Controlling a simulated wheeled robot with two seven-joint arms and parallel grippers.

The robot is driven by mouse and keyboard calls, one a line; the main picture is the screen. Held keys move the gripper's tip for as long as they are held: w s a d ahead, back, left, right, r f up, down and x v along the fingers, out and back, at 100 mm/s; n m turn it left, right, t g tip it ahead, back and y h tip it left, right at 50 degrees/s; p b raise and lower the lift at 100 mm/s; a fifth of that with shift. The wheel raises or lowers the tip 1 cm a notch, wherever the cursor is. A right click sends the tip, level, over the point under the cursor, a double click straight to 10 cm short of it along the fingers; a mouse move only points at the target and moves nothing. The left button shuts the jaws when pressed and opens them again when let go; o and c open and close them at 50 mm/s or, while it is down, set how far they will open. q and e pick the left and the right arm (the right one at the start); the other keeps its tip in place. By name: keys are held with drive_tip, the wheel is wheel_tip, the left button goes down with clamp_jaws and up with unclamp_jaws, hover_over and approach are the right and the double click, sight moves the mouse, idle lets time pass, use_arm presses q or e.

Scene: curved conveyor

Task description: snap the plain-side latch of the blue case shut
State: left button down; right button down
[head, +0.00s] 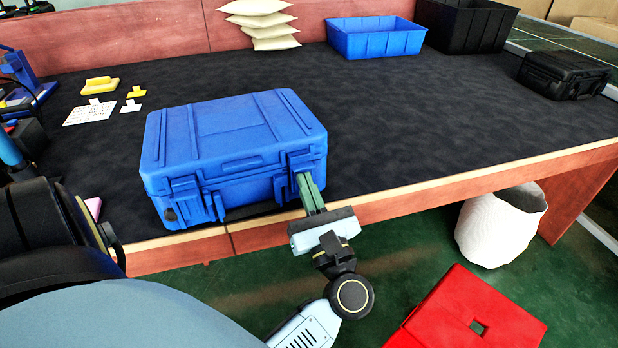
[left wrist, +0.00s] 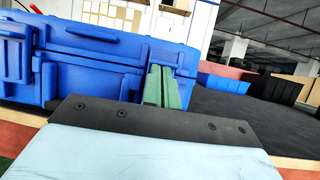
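The blue case (head: 225,135) lies closed-looking on the dark table top, near the front edge. Its front has two latches: the left latch (head: 187,192) has a small dark piece beside it, and the right latch (head: 303,160) looks plain. My left gripper (head: 306,181) has its green fingers together at the right latch, pointing up at it. Its fingertips overlap the latch, and I cannot tell whether they press on it. In the left wrist view the green fingers (left wrist: 161,87) stand close together before the case (left wrist: 95,62) and hide part of its latch. My right gripper is not in view.
A blue bin (head: 375,38), a black bin (head: 465,25) and a black case (head: 563,74) stand toward the back and right. White pillows (head: 262,22) are stacked behind. Yellow pieces and a white card (head: 90,112) lie left. The table right of the blue case is clear.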

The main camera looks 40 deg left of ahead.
use_arm(q)
drive_tip(key=shift+a+r, duration=0.2)
drive_tip(key=shift+r, duration=0.1)
idle(0.4)
